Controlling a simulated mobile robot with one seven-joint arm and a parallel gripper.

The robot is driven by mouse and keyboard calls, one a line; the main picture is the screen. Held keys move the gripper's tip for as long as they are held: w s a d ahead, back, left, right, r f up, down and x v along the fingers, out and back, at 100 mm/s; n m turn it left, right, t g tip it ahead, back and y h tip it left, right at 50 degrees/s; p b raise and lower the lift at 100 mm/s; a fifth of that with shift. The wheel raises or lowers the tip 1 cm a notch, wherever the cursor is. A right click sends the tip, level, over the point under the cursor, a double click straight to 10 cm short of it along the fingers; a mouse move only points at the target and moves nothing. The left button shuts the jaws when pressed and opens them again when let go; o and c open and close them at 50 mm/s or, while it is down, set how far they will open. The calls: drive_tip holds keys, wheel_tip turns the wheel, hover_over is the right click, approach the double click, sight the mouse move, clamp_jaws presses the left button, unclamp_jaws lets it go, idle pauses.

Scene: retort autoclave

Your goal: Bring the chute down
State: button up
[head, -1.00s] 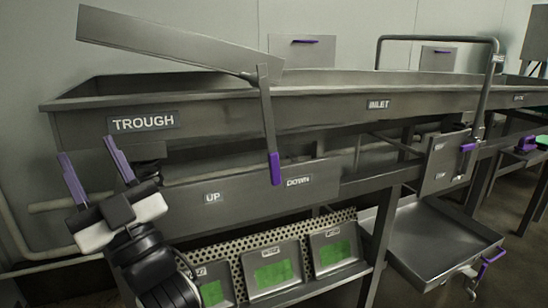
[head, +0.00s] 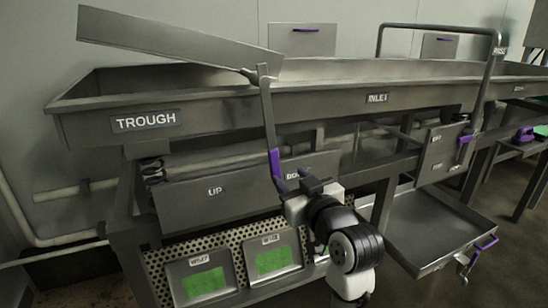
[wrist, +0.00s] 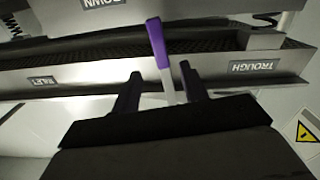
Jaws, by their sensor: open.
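The chute (head: 165,40) is a long grey plate tilted above the trough (head: 145,123), its left end raised. A lever (head: 267,115) hangs from its pivot end, with a purple handle (head: 275,163) low in front of the panel, near the DOWN label and right of the UP label (head: 215,191). My gripper (head: 293,181) is open at the handle's lower end and partly covers the DOWN label. In the wrist view, the purple handle (wrist: 157,40) and pale lever shaft show between the two fingers (wrist: 160,88). I cannot tell whether they touch it.
Displays with green screens (head: 204,283) stand below the panel. A grey tray (head: 435,238) with a purple handle is at lower right. Another purple-handled lever (head: 464,150) stands at the inlet's right. The trough rim (head: 240,118) runs above my gripper.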

sight(275, 162)
drive_tip(key=p+x, duration=0.2)
drive_tip(key=x, duration=0.7)
drive_tip(key=shift+w+a, duration=0.25)
drive_tip(key=shift+w, duration=0.05)
drive_tip(key=shift+c, duration=0.3)
clamp_jaws()
